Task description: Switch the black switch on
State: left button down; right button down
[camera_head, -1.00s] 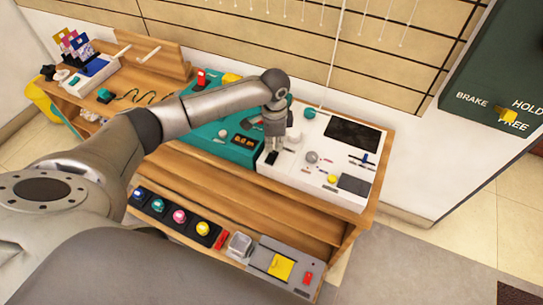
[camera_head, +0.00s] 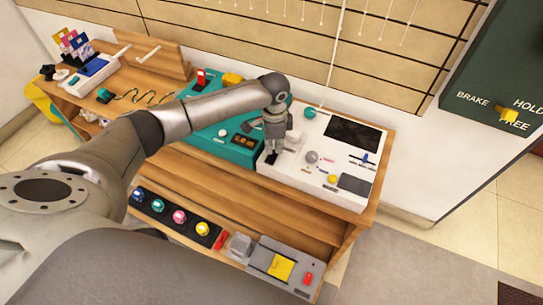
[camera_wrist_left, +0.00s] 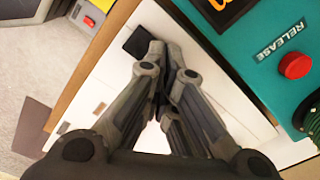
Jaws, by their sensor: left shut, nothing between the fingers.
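The black switch (camera_head: 271,158) is a small dark piece near the front left corner of the white panel (camera_head: 303,179). In the left wrist view the black switch (camera_wrist_left: 137,41) shows as a dark square just beyond my fingertips. My left gripper (camera_head: 272,150) is right at the switch, pointing down, shut and empty. In the left wrist view its fingertips (camera_wrist_left: 152,57) come together at the switch's lower edge and overlap it. I cannot tell whether they touch it. My right gripper is not in view.
A teal panel (camera_head: 208,137) with a red RELEASE button (camera_wrist_left: 295,66) stands just left of the white panel. Other knobs and a dark screen (camera_head: 353,134) are on the white panel. A lower shelf holds coloured buttons (camera_head: 180,217). A green BRAKE sign board (camera_head: 500,70) hangs right.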

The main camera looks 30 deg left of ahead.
aim_at(274, 153)
pick_arm(q)
jog(key=shift+f, duration=0.55)
jog(key=shift+r, duration=0.1)
notch_tip(274, 153, up, 7)
jog(key=p, duration=0.8)
dwell(0.6)
